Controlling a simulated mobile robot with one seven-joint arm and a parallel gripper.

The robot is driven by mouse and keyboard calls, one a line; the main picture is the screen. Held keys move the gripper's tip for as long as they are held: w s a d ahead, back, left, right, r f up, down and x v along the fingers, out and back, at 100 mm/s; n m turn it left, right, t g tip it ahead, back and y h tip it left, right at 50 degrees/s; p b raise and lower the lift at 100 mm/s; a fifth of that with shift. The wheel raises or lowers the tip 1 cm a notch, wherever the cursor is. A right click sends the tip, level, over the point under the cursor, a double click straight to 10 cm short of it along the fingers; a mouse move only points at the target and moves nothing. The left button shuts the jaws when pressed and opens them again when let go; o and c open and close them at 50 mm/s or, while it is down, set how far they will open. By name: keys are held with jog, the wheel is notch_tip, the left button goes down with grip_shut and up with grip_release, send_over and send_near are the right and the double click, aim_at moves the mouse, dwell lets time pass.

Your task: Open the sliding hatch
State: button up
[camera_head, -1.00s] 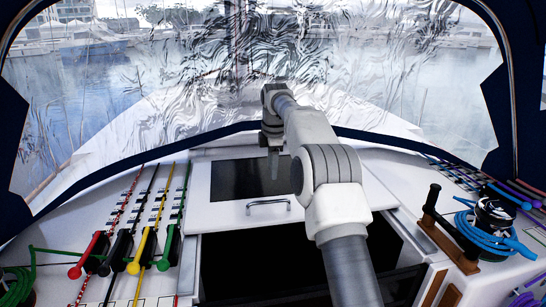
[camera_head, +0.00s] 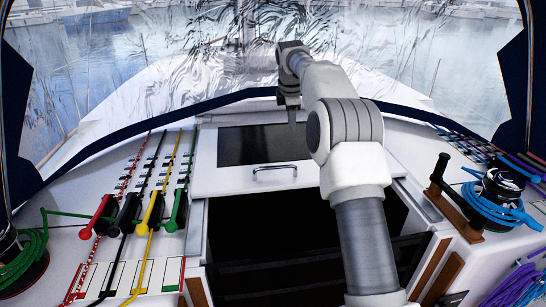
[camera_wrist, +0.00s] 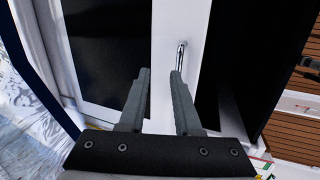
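The sliding hatch (camera_head: 210,181) is a white panel with a dark window, in the middle of the head view. A silver bar handle (camera_head: 275,169) sits near its front edge. A dark opening (camera_head: 255,225) lies in front of the hatch. My gripper (camera_head: 291,118) is above the dark window, beyond the handle and apart from it. In the wrist view, my gripper (camera_wrist: 160,72) has its two fingers apart with nothing between them. The handle (camera_wrist: 181,55) shows just past the right fingertip, on the white strip of the hatch (camera_wrist: 163,35). Whether that fingertip touches it cannot be told.
Several coloured rope clutches (camera_head: 138,210) stand left of the hatch. A winch with blue rope (camera_head: 497,195) and its handle (camera_head: 441,185) stand at the right. A dark blue canopy edge (camera_head: 215,101) runs behind the hatch. My arm covers part of the hatch's right side.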

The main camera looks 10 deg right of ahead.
jog(key=w+d+f+t+h+b, duration=0.2)
jog(key=w+d+f+t+b, duration=0.1)
jog(key=d+f+t+b, duration=0.55)
jog(key=s+f+n+y, duration=0.1)
jog(key=s, duration=0.1)
jog(key=s+a+f+n+t+y+b, duration=0.1)
jog(key=s+f+n+y+b, duration=0.1)
jog(key=s+y, duration=0.1)
jog(key=shift+s+a+f+t, duration=0.25)
jog(key=shift+s+a+f, duration=0.1)
jog(key=shift+a, duration=0.05)
jog(key=s+a+f+n+y+b, duration=0.1)
jog(key=s+a+f+y+b, duration=0.15)
jog(key=s+a+y, duration=0.5)
jog(key=h+p, duration=0.2)
jog(key=p, duration=0.1)
send_near(271, 173)
jog(key=shift+n+t, duration=0.3)
jog(key=shift+t, duration=0.1)
jog(key=w+a, duration=0.1)
jog(key=w, duration=0.2)
jog(key=w+a+r, duration=0.1)
jog(key=w, duration=0.2)
jog(key=w+a, duration=0.2)
jog(key=shift+w+a+r, duration=0.1)
jog(key=shift+w+r, duration=0.1)
jog(key=shift+w, duration=0.2)
jog(key=shift+b, duration=0.3)
jog(key=shift+c, duration=0.3)
grip_shut()
